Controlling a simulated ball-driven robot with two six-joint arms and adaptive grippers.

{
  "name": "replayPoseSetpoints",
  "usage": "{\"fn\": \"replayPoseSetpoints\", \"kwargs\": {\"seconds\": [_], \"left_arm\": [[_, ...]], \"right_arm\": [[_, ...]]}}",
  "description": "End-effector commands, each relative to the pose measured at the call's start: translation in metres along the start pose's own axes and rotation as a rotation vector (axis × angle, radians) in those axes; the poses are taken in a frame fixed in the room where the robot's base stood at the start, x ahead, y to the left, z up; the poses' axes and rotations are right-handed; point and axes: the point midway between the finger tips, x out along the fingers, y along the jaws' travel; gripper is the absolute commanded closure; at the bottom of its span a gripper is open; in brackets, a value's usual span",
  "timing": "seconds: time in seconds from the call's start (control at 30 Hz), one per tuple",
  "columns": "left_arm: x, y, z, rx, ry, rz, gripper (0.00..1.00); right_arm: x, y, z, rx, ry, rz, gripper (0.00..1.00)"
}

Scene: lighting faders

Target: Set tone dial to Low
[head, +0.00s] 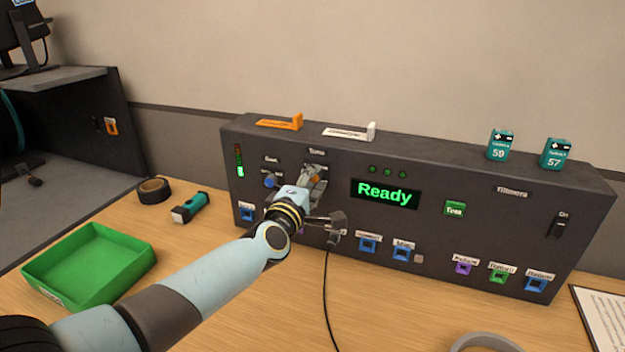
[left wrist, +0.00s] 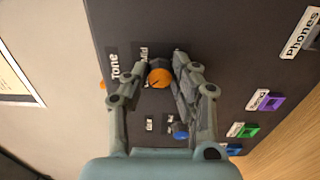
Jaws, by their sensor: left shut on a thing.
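The tone dial is a round orange knob with a dark mark, under the "Tone" label on the dark console (head: 460,182). In the left wrist view the tone dial (left wrist: 159,77) sits between my left gripper's fingers, with a "Mid" label beside it. My left gripper (left wrist: 161,70) is shut on the dial, one finger on each side. In the head view the same gripper (head: 314,178) covers most of the dial. A "Low" label cannot be made out, and the dial's exact setting is not clear. My right gripper is not in view.
A blue knob (head: 270,181) is left of the tone dial. A plug with a black cable (head: 327,285) is below my gripper. The screen (head: 385,194) reads "Ready". A green tray (head: 125,243), a torch (head: 190,207) and tape (head: 153,190) lie at left on the table.

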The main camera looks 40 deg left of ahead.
Motion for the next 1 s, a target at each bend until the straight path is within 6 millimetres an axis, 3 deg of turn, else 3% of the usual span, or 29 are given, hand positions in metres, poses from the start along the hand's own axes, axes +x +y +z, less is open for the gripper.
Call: {"fn": "replayPoseSetpoints", "kwargs": {"seconds": [0.17,0.2,0.37,0.73,1.0], "left_arm": [[-0.001,-0.002,0.001,-0.001,-0.001,-0.003,1.00],[-0.001,-0.002,0.000,-0.001,-0.001,-0.004,0.73],[-0.001,-0.001,0.000,-0.002,-0.001,-0.003,0.52],[-0.009,-0.002,0.000,-0.002,-0.001,-0.002,0.52],[-0.064,-0.002,0.000,-0.002,-0.002,-0.005,0.52]], "right_arm": [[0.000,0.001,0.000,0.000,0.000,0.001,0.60],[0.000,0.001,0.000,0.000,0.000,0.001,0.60],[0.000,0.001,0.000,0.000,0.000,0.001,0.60],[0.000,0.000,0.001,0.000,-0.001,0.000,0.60],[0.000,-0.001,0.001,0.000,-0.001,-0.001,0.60]]}}
